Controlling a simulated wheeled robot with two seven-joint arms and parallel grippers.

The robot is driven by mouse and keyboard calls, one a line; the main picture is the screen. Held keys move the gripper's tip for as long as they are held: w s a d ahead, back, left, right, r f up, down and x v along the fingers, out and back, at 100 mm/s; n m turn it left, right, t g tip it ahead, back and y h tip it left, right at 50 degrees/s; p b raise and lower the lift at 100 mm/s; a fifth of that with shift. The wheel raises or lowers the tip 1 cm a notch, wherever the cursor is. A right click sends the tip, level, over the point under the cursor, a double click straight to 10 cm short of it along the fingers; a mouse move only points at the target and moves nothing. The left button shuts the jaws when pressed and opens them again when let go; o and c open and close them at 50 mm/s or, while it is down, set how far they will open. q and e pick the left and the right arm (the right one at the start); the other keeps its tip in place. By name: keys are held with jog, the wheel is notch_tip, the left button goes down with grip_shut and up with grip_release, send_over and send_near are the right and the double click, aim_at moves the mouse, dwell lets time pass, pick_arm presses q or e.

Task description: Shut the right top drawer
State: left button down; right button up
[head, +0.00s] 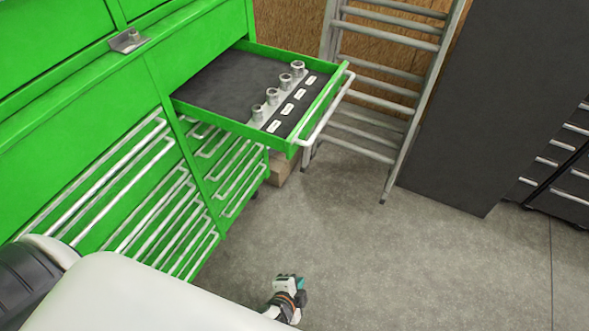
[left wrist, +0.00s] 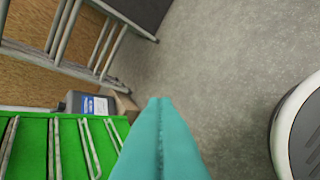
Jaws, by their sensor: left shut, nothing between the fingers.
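The right top drawer (head: 225,82) of the green tool cabinet (head: 120,80) stands pulled out in the head view. It has a dark liner, a row of metal sockets and white labels inside, and a pale bar handle (head: 327,108) along its front. My left gripper (head: 290,283) is low in the head view, over the floor, below and apart from the drawer. In the left wrist view its teal fingers (left wrist: 160,102) are together with nothing between them. The open drawer does not show in the left wrist view. My right gripper is not in view.
Closed drawers with bar handles (head: 235,180) fill the cabinet below. A metal ladder (head: 385,75) leans on the wooden wall behind the drawer. A dark cabinet (head: 480,90) stands at right. A dark container (left wrist: 88,103) and a box (left wrist: 126,107) sit near the ladder. The middle floor is clear.

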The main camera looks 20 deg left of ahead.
pick_arm(q)
jog(key=w+a+r+m+t+y+b, duration=0.1)
jog(key=w+r+t, duration=0.15)
jog(key=r, duration=0.75)
jog(key=w+r+m+t+y+b, duration=0.1)
jog(key=r+t+b, duration=0.15)
jog(key=r, duration=0.75)
jog(key=w+a+r+m+t+y+b, duration=0.1)
jog(key=w+r+t, duration=0.15)
jog(key=r, duration=0.75)
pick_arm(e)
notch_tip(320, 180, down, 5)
pick_arm(q)
jog(key=w+a+p, duration=0.5)
jog(key=w+a, duration=0.1)
jog(key=w, duration=0.4)
jog(key=shift+f+t+p, duration=0.2)
jog(key=shift+t+p, duration=0.15)
jog(key=shift+t, duration=0.1)
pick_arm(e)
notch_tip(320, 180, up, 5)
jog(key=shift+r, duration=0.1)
pick_arm(q)
jog(key=shift+w+y, duration=0.1)
jog(key=shift+y, duration=0.3)
